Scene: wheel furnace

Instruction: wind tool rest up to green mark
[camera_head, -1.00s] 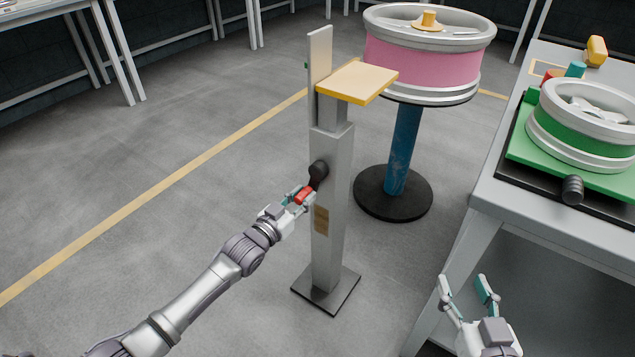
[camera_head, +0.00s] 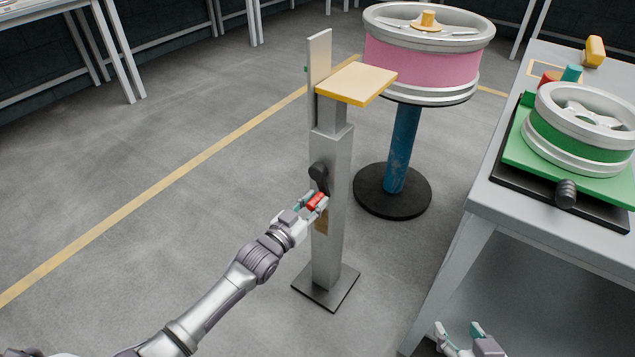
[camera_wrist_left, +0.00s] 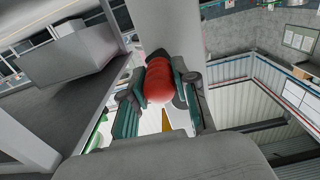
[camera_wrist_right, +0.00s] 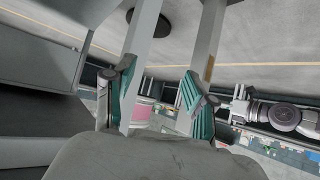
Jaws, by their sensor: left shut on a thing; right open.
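The tool rest (camera_head: 356,83) is a tan plate with a yellow edge on top of a grey post (camera_head: 329,240). A pale upright board (camera_head: 319,62) stands beside it, with a small green mark (camera_head: 306,69) at its left edge, a little above the plate. A dark crank (camera_head: 318,173) sits on the post's side, with a red handle (camera_head: 316,202) below and slightly left of its hub. My left gripper (camera_head: 314,203) is shut on the red handle, which also shows between its fingers in the left wrist view (camera_wrist_left: 160,82). My right gripper (camera_head: 458,332) is open and empty at the bottom edge.
A pink-banded wheel (camera_head: 425,62) on a blue stand (camera_head: 403,150) is behind the post. A grey workbench (camera_head: 480,203) at right carries a green-banded wheel (camera_head: 580,135). The floor left of the post is clear.

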